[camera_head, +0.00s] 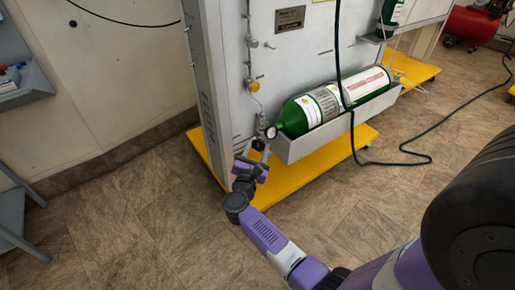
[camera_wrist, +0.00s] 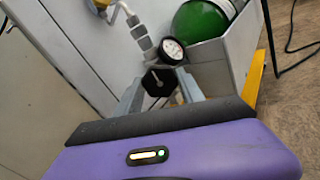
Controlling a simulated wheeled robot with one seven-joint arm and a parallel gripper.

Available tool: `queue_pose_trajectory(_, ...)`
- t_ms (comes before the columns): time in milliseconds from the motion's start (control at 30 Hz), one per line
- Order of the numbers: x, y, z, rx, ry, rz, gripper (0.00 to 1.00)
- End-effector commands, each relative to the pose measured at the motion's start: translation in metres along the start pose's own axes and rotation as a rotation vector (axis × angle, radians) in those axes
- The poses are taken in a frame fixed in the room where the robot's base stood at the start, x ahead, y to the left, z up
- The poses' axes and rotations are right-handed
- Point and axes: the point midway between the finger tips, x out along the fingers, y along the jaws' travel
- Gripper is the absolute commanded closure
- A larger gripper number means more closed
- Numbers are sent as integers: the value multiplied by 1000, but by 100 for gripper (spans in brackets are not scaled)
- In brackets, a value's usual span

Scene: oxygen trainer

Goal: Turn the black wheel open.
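The black wheel (camera_wrist: 159,80) is a small knob with flat sides, below a round white gauge (camera_wrist: 172,50) in the wrist view. My gripper (camera_wrist: 160,84) has its two grey fingers spread, one to the left and one to the right of the wheel. I cannot tell whether either finger touches it. In the head view my gripper (camera_head: 256,155) is at the lower left front of the panel, by the small black wheel (camera_head: 259,144). The fingers and the wheel's far side are partly hidden there.
A green gas cylinder (camera_head: 305,112) lies in a grey trough (camera_head: 338,131) right beside the wheel. Pipework with a yellow fitting (camera_head: 254,86) runs above it. A yellow base (camera_head: 305,177) juts out below. A black cable (camera_head: 410,162) trails over the floor at right.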

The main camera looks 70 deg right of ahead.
Motion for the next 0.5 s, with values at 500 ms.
queue_pose_trajectory(500,-1,0,0,-60,0,0,95)
